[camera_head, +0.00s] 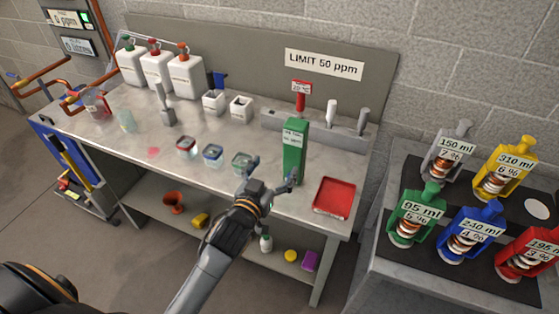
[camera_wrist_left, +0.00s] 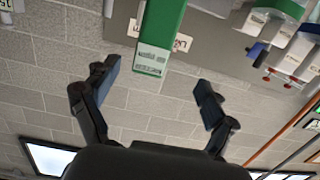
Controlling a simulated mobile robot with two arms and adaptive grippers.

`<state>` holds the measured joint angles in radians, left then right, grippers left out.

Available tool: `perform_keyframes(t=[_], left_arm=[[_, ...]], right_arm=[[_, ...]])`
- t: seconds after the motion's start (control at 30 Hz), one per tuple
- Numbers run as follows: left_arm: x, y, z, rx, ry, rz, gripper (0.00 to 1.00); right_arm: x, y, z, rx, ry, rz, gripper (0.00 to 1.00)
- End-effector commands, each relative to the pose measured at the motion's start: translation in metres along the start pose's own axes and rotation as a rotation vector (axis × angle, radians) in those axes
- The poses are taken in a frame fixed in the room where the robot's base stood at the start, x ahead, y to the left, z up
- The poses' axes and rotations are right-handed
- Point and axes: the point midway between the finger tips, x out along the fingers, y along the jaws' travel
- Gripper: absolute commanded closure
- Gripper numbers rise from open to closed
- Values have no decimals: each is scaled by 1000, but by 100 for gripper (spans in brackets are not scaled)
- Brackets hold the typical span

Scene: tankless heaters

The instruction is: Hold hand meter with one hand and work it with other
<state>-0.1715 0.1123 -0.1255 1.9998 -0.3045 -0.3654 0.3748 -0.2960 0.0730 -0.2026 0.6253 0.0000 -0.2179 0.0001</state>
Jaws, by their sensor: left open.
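A tall green box-like object (camera_head: 294,155) with small printing stands upright on the grey bench (camera_head: 120,155). A red stick-like device (camera_head: 300,97) with a small white display stands in a holder behind it. I cannot tell which is the hand meter. My left gripper (camera_head: 273,172) is open and empty, its fingers spread in front of the green object. In the left wrist view the green object (camera_wrist_left: 162,32) shows between and beyond the open fingertips of my left gripper (camera_wrist_left: 157,76). Whether they touch it is unclear. My right gripper is not in view.
A red tray (camera_head: 334,197) lies right of the green object. Small glass-like dishes (camera_head: 213,155) sit left of the gripper. White jugs (camera_head: 186,75) and white pots (camera_head: 241,107) stand behind. Coloured heater units (camera_head: 417,217) stand on a separate table at the right.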

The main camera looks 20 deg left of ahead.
Motion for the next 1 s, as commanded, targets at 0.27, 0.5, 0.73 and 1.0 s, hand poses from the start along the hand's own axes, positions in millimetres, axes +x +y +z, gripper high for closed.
perform_keyframes(t=[0.27,0.5,0.73,1.0], left_arm=[[5,1,-44,-10,100,7,15],[42,1,-49,-9,98,7,15],[88,2,-53,-9,96,7,15],[126,2,-55,-9,96,7,15]], right_arm=[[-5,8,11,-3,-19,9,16],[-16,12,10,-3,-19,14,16],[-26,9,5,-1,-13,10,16],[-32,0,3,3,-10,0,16]])
